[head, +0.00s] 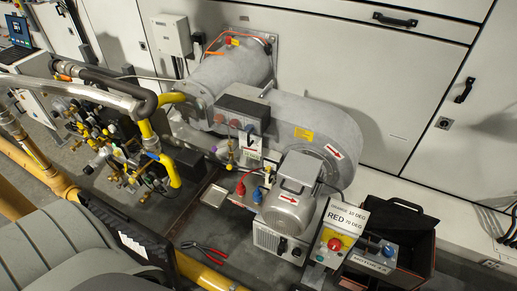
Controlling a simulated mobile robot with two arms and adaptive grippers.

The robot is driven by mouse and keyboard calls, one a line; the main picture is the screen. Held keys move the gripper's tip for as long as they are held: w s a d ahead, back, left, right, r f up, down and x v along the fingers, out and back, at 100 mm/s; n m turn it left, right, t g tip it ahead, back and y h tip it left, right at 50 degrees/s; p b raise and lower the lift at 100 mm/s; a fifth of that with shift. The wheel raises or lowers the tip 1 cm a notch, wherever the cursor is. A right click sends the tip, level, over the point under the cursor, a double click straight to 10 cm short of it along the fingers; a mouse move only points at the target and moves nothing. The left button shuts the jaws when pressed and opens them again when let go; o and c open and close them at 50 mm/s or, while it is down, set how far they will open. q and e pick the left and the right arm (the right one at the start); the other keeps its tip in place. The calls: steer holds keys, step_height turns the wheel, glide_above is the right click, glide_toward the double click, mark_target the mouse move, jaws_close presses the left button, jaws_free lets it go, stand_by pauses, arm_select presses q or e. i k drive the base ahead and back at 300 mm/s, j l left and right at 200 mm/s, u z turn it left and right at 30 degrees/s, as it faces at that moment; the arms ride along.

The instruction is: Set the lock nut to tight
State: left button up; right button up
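I cannot make out the lock nut for certain at this size. A grey burner with a round blower housing (320,135) stands against the white cabinet wall. A motor (290,205) with a red arrow label sits on its front. Small fittings (232,152) show beside the burner's black-topped box (243,113). A valve and pipe cluster (110,140) with brass and yellow parts stands to the left. Neither of my grippers is in view.
Red-handled pliers (205,252) lie on the floor near a yellow pipe (205,275). A control box (337,240) with a red button stands before an open black case (405,235). A laptop (15,35) is at upper left. A large grey shape fills the lower left.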

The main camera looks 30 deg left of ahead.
mark_target(214, 148)
steer(key=u, duration=1.45)
steer(key=j+u, duration=0.25)
steer(key=i+j+u, duration=0.1)
steer(key=j+u, duration=0.2)
steer(key=j, duration=0.15)
steer(key=i+j+u, duration=0.1)
steer(key=j+u, duration=0.15)
